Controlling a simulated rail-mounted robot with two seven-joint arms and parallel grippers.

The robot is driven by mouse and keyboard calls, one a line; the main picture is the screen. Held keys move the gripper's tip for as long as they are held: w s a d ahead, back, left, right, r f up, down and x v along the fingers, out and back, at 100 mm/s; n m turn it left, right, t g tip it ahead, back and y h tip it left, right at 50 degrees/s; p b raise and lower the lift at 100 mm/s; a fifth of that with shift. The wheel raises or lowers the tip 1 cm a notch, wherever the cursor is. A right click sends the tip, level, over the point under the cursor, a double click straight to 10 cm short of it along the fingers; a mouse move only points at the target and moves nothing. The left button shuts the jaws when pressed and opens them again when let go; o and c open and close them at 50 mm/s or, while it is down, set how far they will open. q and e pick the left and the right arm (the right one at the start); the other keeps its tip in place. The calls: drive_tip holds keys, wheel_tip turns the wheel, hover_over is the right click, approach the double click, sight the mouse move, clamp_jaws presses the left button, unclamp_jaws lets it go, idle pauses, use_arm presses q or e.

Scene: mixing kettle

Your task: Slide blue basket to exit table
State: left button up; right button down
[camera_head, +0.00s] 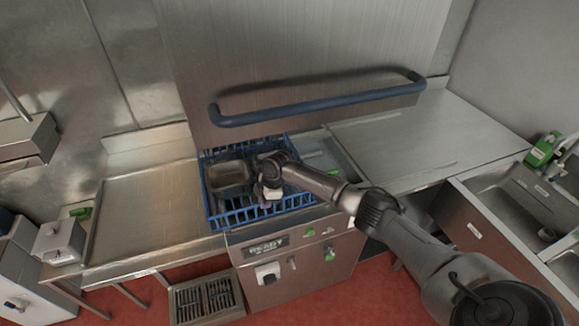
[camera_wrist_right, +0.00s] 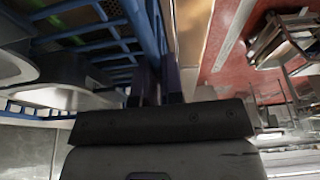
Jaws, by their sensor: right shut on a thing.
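The blue basket (camera_head: 232,219) sits in the dishwasher opening, under the raised hood. It holds a grey rectangular pan (camera_head: 230,175) and other dishes that are partly hidden by my arm. My right gripper (camera_head: 270,193) is down at the basket's front side. In the right wrist view, my right gripper (camera_wrist_right: 158,88) is shut on the basket's wall, with the blue lattice (camera_wrist_right: 110,48) to its left. A steel table (camera_head: 150,215) adjoins the machine on the left, and another (camera_head: 430,130) on the right. The frames do not label either as the exit. My left gripper is not in view.
The hood's dark blue bar handle (camera_head: 320,104) crosses above the basket. The left table's top is mostly clear, with a raised edge at its far left. The right table is clear too. A sink (camera_head: 510,205) lies at the right, and a floor grate (camera_head: 205,300) below.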

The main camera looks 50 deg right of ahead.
sight(232, 211)
drive_tip(key=w+a, duration=0.2)
drive_tip(key=a, duration=0.1)
drive_tip(key=w+a+b, duration=0.1)
drive_tip(key=w+a, duration=0.1)
drive_tip(key=a, duration=0.1)
drive_tip(key=w+a, duration=0.2)
drive_tip(key=a, duration=0.1)
drive_tip(key=shift+w+a+r+b, duration=0.1)
drive_tip(key=shift+w+b, duration=0.1)
drive_tip(key=shift+b, duration=0.2)
drive_tip(key=w+a+b, duration=0.1)
drive_tip(key=w+a, duration=0.1)
drive_tip(key=a, duration=0.1)
drive_tip(key=w+a+b, duration=0.1)
drive_tip(key=a, duration=0.1)
drive_tip(key=shift+w+b, duration=0.25)
drive_tip(key=shift+b, duration=0.05)
drive_tip(key=shift+w+a+b, duration=0.5)
drive_tip(key=shift+a, duration=0.2)
use_arm(q)
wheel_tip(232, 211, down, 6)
drive_tip(key=shift+b, duration=0.3)
use_arm(e)
drive_tip(key=shift+w+a, duration=0.35)
drive_tip(key=shift+a, duration=0.2)
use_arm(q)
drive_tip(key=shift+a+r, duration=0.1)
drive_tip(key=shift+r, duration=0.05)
use_arm(e)
drive_tip(key=shift+r, duration=0.1)
